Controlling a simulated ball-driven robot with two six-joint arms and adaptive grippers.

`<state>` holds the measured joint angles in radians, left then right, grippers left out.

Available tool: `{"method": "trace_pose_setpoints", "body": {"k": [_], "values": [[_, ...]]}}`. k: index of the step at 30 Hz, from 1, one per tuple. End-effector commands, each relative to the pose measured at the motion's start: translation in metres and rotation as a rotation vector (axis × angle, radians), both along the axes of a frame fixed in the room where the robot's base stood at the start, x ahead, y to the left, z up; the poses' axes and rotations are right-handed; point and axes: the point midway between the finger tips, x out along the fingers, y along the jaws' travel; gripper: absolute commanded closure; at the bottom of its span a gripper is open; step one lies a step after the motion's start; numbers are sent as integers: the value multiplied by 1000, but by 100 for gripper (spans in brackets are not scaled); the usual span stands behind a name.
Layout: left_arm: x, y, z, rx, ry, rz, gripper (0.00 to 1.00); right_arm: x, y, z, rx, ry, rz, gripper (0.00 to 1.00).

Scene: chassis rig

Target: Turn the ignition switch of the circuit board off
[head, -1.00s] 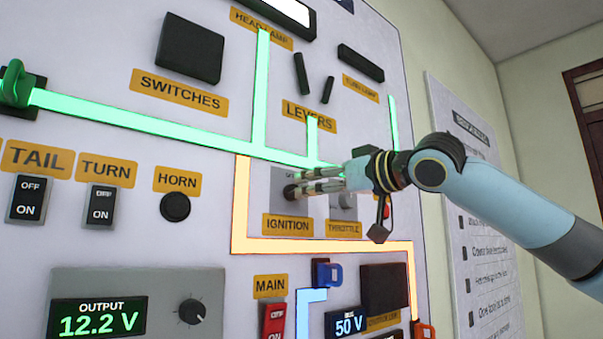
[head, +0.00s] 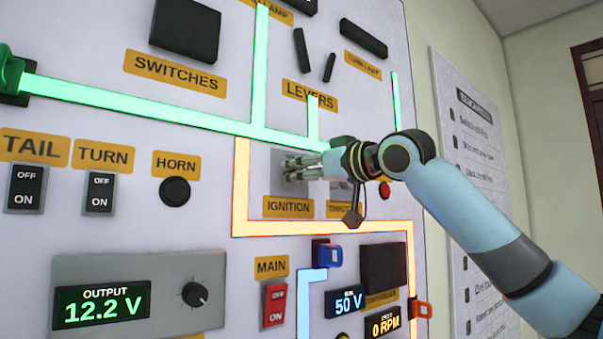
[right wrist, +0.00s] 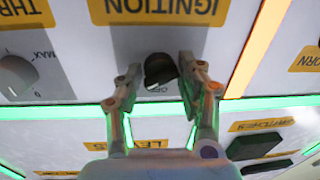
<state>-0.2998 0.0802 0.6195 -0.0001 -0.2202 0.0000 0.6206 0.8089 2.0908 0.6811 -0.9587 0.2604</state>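The ignition switch is a small dark round knob (right wrist: 160,70) on a light plate, under an upside-down yellow IGNITION label (right wrist: 160,10) in the right wrist view. A small marking, partly readable as OFF, is beside it. My right gripper (right wrist: 158,75) has its two fingers on either side of the knob. The right finger is very close to it; a gap shows at the left finger. In the head view my right gripper (head: 290,168) is at the board above the IGNITION label (head: 288,207) and hides the knob. My left gripper is not in view.
A throttle knob (right wrist: 18,75) is beside the ignition plate. The board (head: 215,110) also carries the horn button (head: 174,191), tail and turn switches, a red main switch (head: 274,305) and an output display (head: 101,304). Green and orange lit strips run around the plate.

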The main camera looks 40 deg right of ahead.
Motion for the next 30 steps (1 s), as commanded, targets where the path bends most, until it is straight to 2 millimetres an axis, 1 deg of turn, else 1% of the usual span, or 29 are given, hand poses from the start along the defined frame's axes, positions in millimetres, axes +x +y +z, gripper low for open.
{"method": "trace_pose_setpoints", "body": {"k": [1,7,13,17,23,30], "values": [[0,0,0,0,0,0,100,0,0,0,0,0,0,70],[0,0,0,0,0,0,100,0,0,0,0,0,0,97],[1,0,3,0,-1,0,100,0,0,1,-12,-1,-1,97],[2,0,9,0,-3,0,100,0,0,2,-46,-3,-1,97],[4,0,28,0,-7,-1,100,0,-1,5,-161,-12,-2,97],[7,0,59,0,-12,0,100,0,0,7,-373,-28,-1,97]]}}
